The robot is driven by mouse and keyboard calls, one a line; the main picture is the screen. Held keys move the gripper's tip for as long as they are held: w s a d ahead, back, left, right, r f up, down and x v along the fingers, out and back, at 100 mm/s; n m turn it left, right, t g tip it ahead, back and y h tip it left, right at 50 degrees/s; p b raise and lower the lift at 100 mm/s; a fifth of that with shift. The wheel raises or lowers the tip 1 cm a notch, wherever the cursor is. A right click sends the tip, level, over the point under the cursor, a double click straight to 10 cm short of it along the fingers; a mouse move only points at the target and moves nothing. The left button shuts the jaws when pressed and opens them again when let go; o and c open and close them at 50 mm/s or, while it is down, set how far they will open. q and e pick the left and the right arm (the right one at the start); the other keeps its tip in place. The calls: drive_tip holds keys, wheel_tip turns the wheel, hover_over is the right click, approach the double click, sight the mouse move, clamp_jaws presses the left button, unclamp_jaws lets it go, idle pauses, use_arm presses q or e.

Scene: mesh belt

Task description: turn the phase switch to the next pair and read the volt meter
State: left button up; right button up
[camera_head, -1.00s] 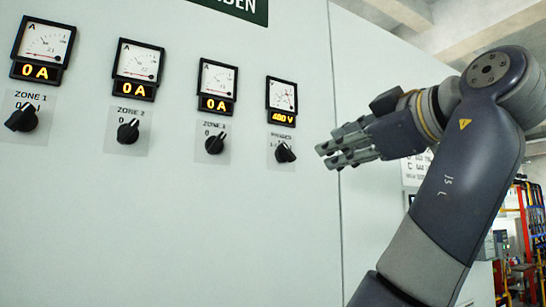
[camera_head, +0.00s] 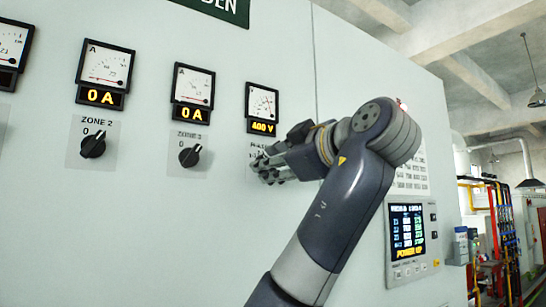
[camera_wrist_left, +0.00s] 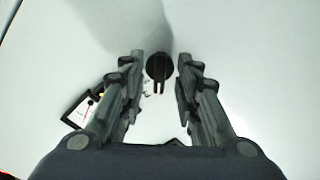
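The volt meter (camera_head: 262,101) is the rightmost meter on the pale panel. Its digital display (camera_head: 262,128) reads 400 V in orange. The phase switch below it is hidden behind my left gripper (camera_head: 263,168) in the head view; only part of its label plate shows. In the left wrist view a black knob, the phase switch (camera_wrist_left: 158,67), stands between the two spread fingers of my left gripper (camera_wrist_left: 160,75). A gap shows on each side of the knob, so the gripper is open around it. My right gripper is out of view.
The zone 3 knob (camera_head: 189,157) and zone 2 knob (camera_head: 93,146) sit to the left, under ammeters reading 0 A. A lit screen unit (camera_head: 407,236) is on the panel to the right. Pipes and racks (camera_head: 500,230) stand beyond the panel's edge.

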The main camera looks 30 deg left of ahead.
use_arm(q)
drive_tip(key=shift+w+a, duration=0.1)
clamp_jaws()
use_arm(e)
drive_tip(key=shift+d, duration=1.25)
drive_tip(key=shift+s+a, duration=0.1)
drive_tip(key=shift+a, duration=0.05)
use_arm(q)
drive_tip(key=shift+m+b, duration=1.6)
drive_tip(key=shift+m, duration=2.7)
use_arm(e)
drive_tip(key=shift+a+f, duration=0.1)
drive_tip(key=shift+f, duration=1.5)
